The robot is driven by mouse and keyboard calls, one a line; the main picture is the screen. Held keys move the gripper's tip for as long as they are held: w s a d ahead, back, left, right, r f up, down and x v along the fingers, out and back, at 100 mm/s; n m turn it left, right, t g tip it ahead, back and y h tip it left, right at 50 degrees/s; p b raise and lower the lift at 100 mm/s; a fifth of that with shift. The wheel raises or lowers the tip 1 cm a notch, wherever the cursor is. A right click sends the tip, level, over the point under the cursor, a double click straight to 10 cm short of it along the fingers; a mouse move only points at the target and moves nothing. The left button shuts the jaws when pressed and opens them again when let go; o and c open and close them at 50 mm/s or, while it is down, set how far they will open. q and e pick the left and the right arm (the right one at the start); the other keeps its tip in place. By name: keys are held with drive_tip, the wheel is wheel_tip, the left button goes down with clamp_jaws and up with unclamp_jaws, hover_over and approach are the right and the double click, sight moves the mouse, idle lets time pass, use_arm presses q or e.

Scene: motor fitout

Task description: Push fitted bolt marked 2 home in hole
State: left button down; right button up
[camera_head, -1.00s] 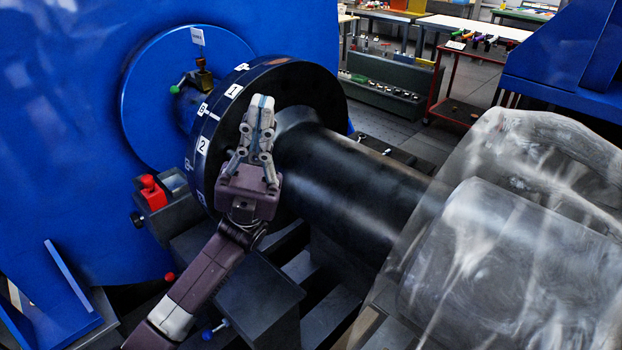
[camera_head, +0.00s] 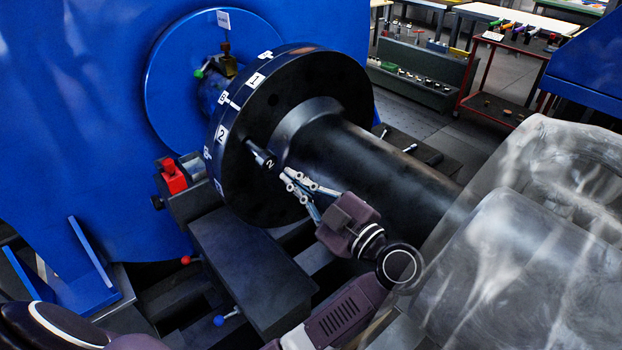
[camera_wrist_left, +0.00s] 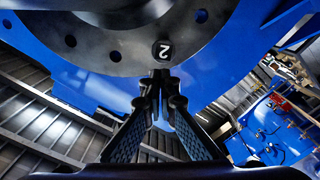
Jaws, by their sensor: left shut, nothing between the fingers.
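The hole's inside is hidden. My right gripper is not in view.
A thick black shaft (camera_head: 375,175) runs from the flange to the right, towards a translucent cover (camera_head: 510,240). A blue motor housing (camera_head: 80,110) stands behind.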

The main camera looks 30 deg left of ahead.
use_arm(q)
drive_tip(key=b, duration=0.2)
approach(260, 151)
drive_tip(key=shift+f+x, duration=0.2)
drive_tip(key=shift+x, duration=1.4)
drive_tip(key=shift+p+x, duration=1.25)
drive_tip(key=shift+x, duration=2.1)
drive_tip(key=shift+f, duration=0.1)
